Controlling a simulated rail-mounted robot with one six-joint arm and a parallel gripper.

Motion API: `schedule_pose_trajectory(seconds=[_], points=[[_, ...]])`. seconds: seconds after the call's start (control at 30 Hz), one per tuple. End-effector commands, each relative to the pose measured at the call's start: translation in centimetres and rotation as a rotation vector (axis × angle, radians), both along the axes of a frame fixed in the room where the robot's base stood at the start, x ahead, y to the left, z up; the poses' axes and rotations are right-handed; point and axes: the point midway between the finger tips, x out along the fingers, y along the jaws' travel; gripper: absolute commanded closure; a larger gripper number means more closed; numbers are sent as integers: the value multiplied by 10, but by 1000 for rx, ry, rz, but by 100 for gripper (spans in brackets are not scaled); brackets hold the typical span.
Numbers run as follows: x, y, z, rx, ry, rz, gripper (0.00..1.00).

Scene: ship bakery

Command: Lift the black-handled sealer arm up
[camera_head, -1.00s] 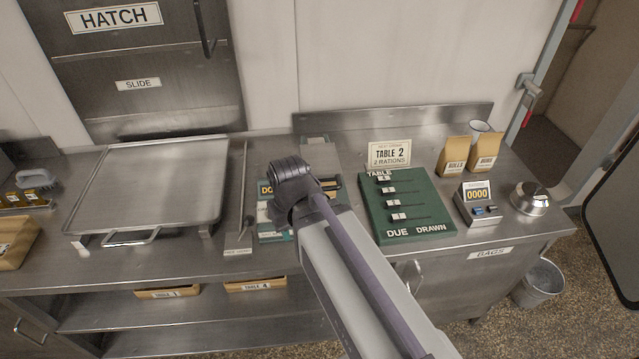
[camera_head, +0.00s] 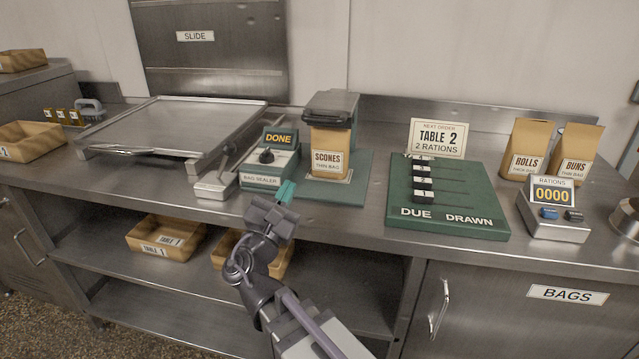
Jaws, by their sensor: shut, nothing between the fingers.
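The bag sealer (camera_head: 268,180) stands mid-counter, with a lit "DONE" display and a dark knob. Its green base plate (camera_head: 345,195) extends to the right. A paper bag labelled "SCONES" (camera_head: 329,155) stands upright there. The dark sealer arm (camera_head: 331,103) lies across the bag's top and looks lowered; I cannot clearly make out its handle. My gripper (camera_head: 285,191) is shut and empty, in front of the sealer at the counter's front edge. It appears below and left of the scones bag, apart from the sealer arm.
A lever unit (camera_head: 216,186) and a large metal tray (camera_head: 180,125) are left of the sealer. A green order board (camera_head: 447,210), a rations counter (camera_head: 553,215), and rolls (camera_head: 527,150) and buns (camera_head: 577,155) bags are on the right. Bins (camera_head: 165,238) sit below.

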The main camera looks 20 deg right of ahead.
Motion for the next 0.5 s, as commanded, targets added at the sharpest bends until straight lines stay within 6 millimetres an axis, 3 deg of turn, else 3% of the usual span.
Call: schedule_pose_trajectory(seconds=[0.03,0.13,0.5], points=[[0,9,-9,-49,-2,6,100],[-1,17,-4,-109,-5,8,100],[0,17,2,-117,-6,7,100]])
